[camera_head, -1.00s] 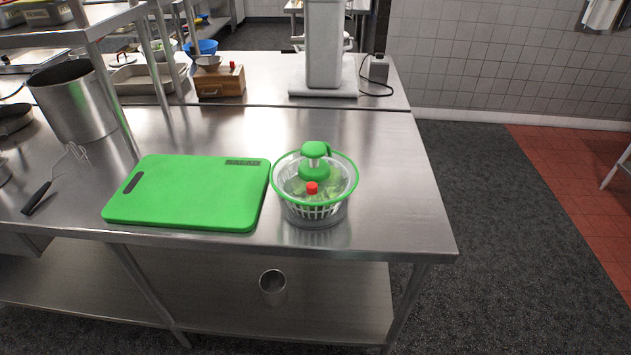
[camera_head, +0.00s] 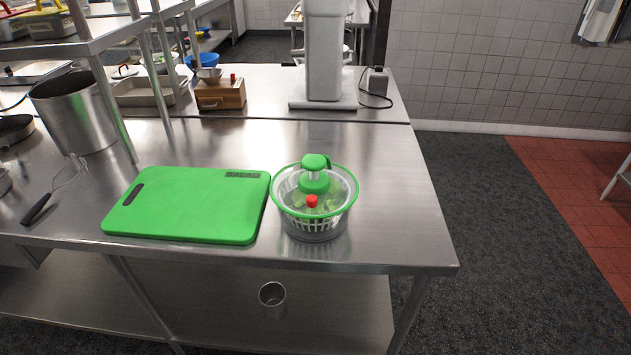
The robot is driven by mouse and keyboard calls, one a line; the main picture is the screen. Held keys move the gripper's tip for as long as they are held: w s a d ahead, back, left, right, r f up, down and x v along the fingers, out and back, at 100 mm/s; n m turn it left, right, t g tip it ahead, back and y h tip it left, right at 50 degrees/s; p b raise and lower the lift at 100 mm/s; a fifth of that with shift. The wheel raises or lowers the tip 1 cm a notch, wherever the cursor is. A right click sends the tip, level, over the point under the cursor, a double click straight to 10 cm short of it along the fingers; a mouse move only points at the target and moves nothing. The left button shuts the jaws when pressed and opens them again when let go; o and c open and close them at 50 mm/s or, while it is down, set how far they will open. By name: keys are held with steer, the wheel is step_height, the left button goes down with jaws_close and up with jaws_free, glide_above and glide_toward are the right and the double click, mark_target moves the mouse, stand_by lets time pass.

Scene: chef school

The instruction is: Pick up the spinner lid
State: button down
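The spinner lid (camera_head: 314,184) is clear with a green rim, a green knob on top and a red button at the front. It sits on the salad spinner bowl (camera_head: 315,225), which is clear with a basket inside. Green leaves show through the lid. The spinner stands upright near the front right of the steel table. My gripper is not in view.
A green cutting board (camera_head: 188,205) lies just left of the spinner. A whisk (camera_head: 55,190) and a large pot (camera_head: 74,112) are further left. A wooden box (camera_head: 220,93) and a white machine (camera_head: 324,60) stand behind. The table right of the spinner (camera_head: 395,210) is clear.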

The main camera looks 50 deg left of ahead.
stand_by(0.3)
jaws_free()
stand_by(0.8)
